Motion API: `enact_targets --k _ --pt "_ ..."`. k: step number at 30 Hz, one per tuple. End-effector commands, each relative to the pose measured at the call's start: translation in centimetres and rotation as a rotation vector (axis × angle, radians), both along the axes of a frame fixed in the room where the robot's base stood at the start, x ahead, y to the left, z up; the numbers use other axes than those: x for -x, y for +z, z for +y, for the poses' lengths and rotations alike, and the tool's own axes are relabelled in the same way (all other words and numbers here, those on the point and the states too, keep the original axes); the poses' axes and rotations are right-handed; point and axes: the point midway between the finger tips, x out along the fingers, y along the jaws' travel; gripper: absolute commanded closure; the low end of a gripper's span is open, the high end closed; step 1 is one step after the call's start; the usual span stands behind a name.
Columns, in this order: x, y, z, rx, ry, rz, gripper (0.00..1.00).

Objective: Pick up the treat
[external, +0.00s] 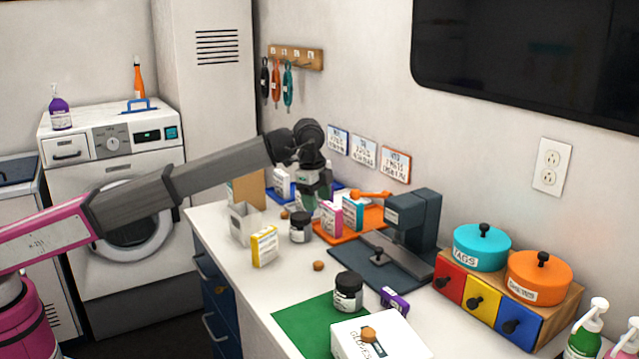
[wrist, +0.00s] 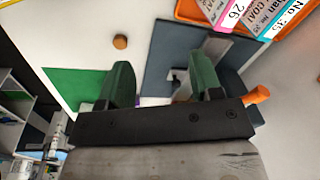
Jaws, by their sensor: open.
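A small round brown piece that looks like a treat (external: 318,266) lies on the white counter, left of the dark machine. In the wrist view a brown piece (wrist: 120,42) lies on the counter beyond the left fingertip. A second brown piece (external: 369,334) sits on top of a white box, and another (external: 284,215) lies near the back boxes. I cannot tell which one the task means. My gripper (external: 311,198) is over the back of the counter, above the cartons; its green fingers (wrist: 163,65) are apart with nothing seen between them.
The dark machine (external: 410,225), orange tray (external: 330,238) with cartons, dark-lidded jars (external: 348,292), yellow carton (external: 264,246) and green mat (external: 300,325) crowd the counter. Bare counter surrounds the nearest loose piece. The white box (external: 350,345) stands at the front.

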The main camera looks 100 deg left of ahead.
Motion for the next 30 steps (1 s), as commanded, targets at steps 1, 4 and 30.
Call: enact_targets --k 1,4,30 --pt "2.4 -0.6 2.5 0.012 0.117 -0.011 0.41" --pt "6.1 -1.3 6.7 0.034 0.351 -0.035 0.41" --pt "15.6 -7.8 16.7 0.102 0.986 -0.101 0.41"
